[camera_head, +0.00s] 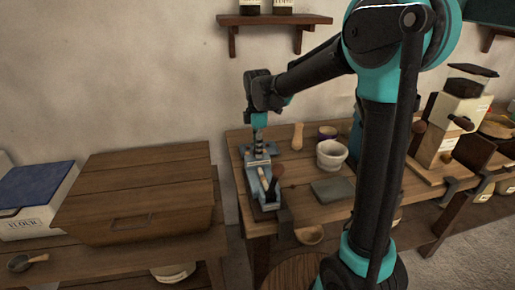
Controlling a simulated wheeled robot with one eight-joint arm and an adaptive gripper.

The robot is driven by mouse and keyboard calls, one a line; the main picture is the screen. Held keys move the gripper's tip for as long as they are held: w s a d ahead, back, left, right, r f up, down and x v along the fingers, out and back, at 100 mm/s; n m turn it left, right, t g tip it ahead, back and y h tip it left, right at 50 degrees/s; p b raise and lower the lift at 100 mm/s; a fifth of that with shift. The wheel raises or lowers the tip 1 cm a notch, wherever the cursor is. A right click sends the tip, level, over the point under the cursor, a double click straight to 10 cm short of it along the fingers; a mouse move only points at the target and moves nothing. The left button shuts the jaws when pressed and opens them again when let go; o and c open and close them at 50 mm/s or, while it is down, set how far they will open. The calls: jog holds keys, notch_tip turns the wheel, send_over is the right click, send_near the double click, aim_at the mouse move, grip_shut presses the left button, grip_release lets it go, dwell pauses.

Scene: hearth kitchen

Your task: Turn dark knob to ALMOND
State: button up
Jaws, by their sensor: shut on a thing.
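A blue-grey device (257,184) with a pale handle sits near the left end of the wooden worktable. My gripper (258,153) points down at the back part of this device and is shut on a small dark part there, which fits the dark knob. The fingers mostly hide that part, and it is too small to make out its angle. No ALMOND marking can be read in this view. A reddish-brown round piece (278,171) shows at the right side of the device.
A stone mortar (331,155), a wooden pestle (297,137) and a grey slab (331,190) stand right of the device. A grinder (459,112) is further right. A large wooden box (137,192) fills the left. My arm crosses in front of the table.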

jog(key=shift+m, duration=0.3)
jog(key=m, duration=0.3)
jog(key=shift+m, duration=0.4)
jog(key=m, duration=0.4)
jog(key=shift+m, duration=0.3)
jog(key=m, duration=0.8)
jog(key=shift+m, duration=0.3)
jog(key=o, duration=1.2)
jog(key=shift+c, duration=0.2)
